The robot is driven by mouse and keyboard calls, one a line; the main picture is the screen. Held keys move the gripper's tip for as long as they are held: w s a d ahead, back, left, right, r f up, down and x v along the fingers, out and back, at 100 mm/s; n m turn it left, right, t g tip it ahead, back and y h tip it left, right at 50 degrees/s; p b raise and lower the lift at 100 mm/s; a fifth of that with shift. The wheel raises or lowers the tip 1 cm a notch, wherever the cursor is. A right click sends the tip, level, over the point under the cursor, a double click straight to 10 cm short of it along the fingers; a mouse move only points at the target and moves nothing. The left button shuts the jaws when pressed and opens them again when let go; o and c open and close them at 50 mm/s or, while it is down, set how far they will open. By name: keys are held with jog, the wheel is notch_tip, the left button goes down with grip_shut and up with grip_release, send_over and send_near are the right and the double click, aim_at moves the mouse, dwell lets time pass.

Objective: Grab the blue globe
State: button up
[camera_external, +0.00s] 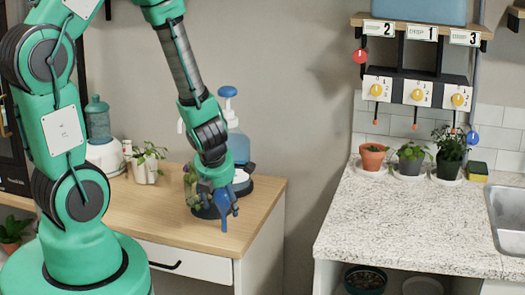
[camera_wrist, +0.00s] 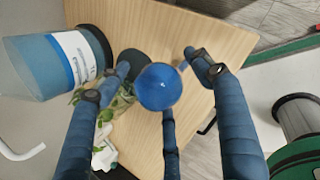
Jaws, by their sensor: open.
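The blue globe (camera_wrist: 159,87) is a round glossy ball in the middle of the wrist view. It lies between the spread fingers of my gripper (camera_wrist: 157,61), with one finger on each side and a third below it in the picture. The fingers are open, and I see no clear grip on the globe. In the external view my gripper (camera_external: 224,208) points down over the right part of the wooden table (camera_external: 150,206). The globe cannot be told apart from the blue fingers there.
A leafy plant (camera_wrist: 118,101) is close by the left finger. A large blue bottle with a white label (camera_wrist: 52,66) stands beside it; a dark round base (camera_wrist: 134,62) is near. The table's right edge is close. A speckled counter (camera_external: 405,222) with potted plants stands right, across a gap.

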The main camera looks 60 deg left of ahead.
aim_at(223, 189)
jog(key=c, duration=1.3)
jog(key=shift+r, duration=0.1)
jog(key=shift+r+p, duration=0.95)
jog(key=shift+r, duration=0.45)
jog(key=shift+c, duration=0.2)
jog(key=s+d+r+p, duration=0.1)
jog(key=s+d, duration=0.2)
jog(key=s, duration=0.4)
jog(key=s+d+r, duration=0.1)
jog(key=s+d, duration=0.3)
jog(key=s, duration=0.3)
jog(key=shift+s+d+p, duration=0.15)
jog(key=shift+p, duration=0.2)
